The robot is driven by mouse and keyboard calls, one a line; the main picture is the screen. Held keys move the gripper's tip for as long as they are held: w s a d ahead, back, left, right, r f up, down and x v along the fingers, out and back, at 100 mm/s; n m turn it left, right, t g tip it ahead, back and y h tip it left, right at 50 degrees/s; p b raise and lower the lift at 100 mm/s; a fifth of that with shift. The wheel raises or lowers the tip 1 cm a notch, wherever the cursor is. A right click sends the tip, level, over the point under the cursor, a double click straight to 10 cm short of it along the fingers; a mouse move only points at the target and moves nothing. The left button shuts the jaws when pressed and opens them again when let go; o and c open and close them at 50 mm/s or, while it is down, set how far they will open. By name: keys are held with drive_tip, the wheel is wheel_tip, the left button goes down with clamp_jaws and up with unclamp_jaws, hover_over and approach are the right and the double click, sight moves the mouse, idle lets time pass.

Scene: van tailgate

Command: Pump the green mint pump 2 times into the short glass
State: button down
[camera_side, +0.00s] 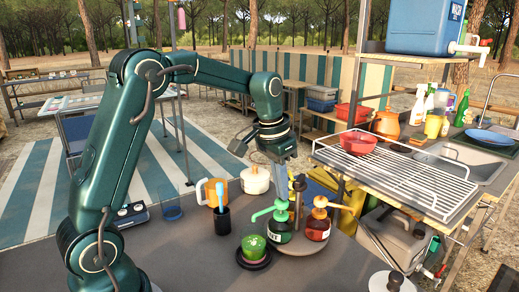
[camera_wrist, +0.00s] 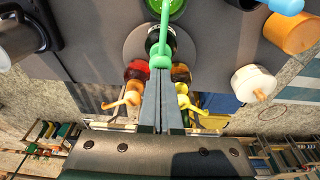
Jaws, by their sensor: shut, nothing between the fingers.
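The green mint pump (camera_side: 279,227) stands upright with other pump bottles, its spout pointing left over a short glass (camera_side: 253,246) that looks green inside and sits on a dark round base. My gripper (camera_side: 281,188) points down, shut and empty, just above the green pump head. In the wrist view, my fingertips (camera_wrist: 163,74) are right at the green pump head (camera_wrist: 160,62); I cannot tell whether they touch it. The green glass (camera_wrist: 176,6) is cut off at the top edge there.
A red bottle with an orange pump (camera_side: 318,225) stands close right of the mint pump, with a yellow pump (camera_side: 299,186) behind. A dark cup with a blue-handled tool (camera_side: 223,219), an orange mug (camera_side: 211,190) and a cream pot (camera_side: 255,180) stand left. A wire rack (camera_side: 400,172) is at right.

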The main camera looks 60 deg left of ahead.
drive_tip(key=shift+f, duration=0.9)
drive_tip(key=shift+r, duration=0.1)
drive_tip(key=shift+r, duration=1.35)
drive_tip(key=shift+r, duration=2)
